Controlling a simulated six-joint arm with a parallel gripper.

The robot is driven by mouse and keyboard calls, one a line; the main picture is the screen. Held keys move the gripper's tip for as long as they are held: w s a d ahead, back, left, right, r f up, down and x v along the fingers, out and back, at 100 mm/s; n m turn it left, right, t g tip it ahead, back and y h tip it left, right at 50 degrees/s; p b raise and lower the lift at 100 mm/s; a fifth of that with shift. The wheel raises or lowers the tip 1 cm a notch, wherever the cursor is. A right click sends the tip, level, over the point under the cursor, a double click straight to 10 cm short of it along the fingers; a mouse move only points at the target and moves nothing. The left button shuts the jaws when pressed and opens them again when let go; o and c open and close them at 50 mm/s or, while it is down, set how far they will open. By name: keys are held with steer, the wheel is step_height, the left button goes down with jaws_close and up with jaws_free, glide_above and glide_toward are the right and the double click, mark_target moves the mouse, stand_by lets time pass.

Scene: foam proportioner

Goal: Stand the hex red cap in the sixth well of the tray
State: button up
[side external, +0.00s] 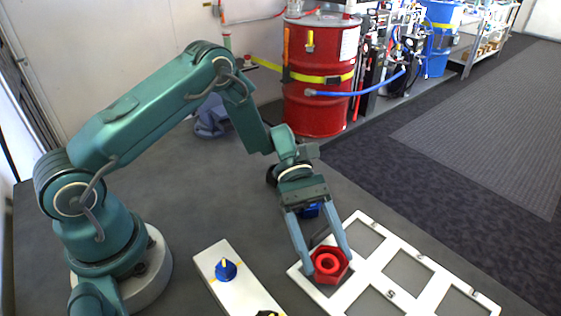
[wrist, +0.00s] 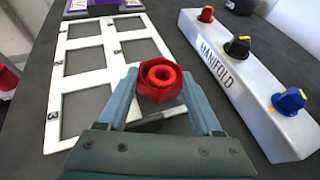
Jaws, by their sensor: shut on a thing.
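The hex red cap (side external: 328,264) is a red six-sided piece with a round raised ring on top. It is upright between the fingers of my gripper (side external: 325,256), which is shut on it; the wrist view shows the cap (wrist: 160,80) between the fingertips. The white tray (side external: 365,275) is a flat frame of square wells with small number marks, also in the wrist view (wrist: 96,75). The cap is over a corner well at the tray's left end in the side view. I cannot tell whether its base touches the well floor. The other visible wells look empty.
A white manifold block (wrist: 245,85) with red (wrist: 206,14), black (wrist: 238,46) and blue (wrist: 289,101) knobs stands beside the tray. A purple box (wrist: 104,6) lies past the tray's far end. A red drum (side external: 320,80) stands behind.

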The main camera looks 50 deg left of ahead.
steer(key=shift+f, duration=0.6)
steer(key=o, duration=1.4)
steer(key=shift+f, duration=0.1)
steer(key=shift+o, duration=0.2)
